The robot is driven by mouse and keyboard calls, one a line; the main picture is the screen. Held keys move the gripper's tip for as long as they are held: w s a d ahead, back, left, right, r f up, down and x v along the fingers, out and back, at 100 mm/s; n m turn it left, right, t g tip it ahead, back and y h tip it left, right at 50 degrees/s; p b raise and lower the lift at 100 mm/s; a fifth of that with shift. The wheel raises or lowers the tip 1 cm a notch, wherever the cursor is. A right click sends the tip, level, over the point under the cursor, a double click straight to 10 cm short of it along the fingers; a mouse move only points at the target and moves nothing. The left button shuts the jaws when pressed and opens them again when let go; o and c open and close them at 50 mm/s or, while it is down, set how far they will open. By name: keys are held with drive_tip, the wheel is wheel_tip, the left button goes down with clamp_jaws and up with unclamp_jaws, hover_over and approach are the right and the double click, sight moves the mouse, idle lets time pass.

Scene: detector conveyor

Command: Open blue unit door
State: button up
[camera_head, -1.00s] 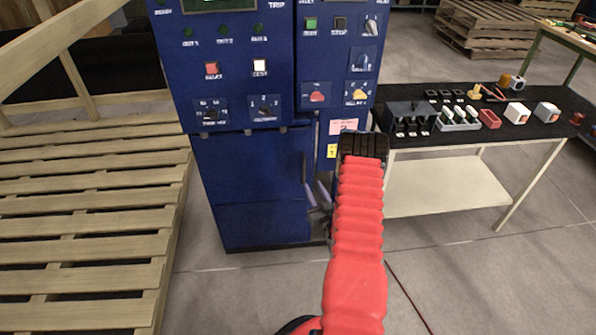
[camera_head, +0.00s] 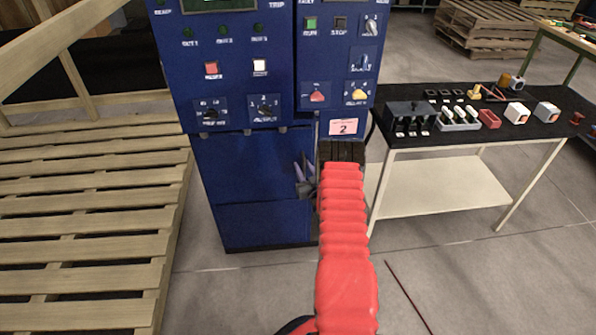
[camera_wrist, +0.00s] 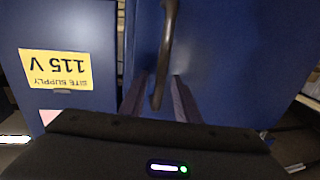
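The blue unit (camera_head: 235,100) stands ahead, with switch panels on top and a plain blue door (camera_head: 250,180) at its lower left. The door looks shut in the head view. Its dark curved handle (camera_wrist: 168,45) hangs down in the wrist view. My gripper (camera_head: 303,170) is at the right edge of the door, partly hiding the handle in the head view. In the wrist view my gripper (camera_wrist: 160,82) has its two fingers apart, one on each side of the handle's lower end. I cannot tell whether either finger touches it.
A yellow 115 V label (camera_wrist: 55,68) is on the blue panel beside the door. A wooden pallet (camera_head: 85,220) lies close on the left. A black-topped table (camera_head: 480,125) with small parts stands to the right. The floor (camera_head: 470,270) in front right is mostly clear.

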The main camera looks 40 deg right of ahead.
drive_tip(key=shift+w, duration=0.1)
drive_tip(key=shift+c, duration=0.3)
clamp_jaws()
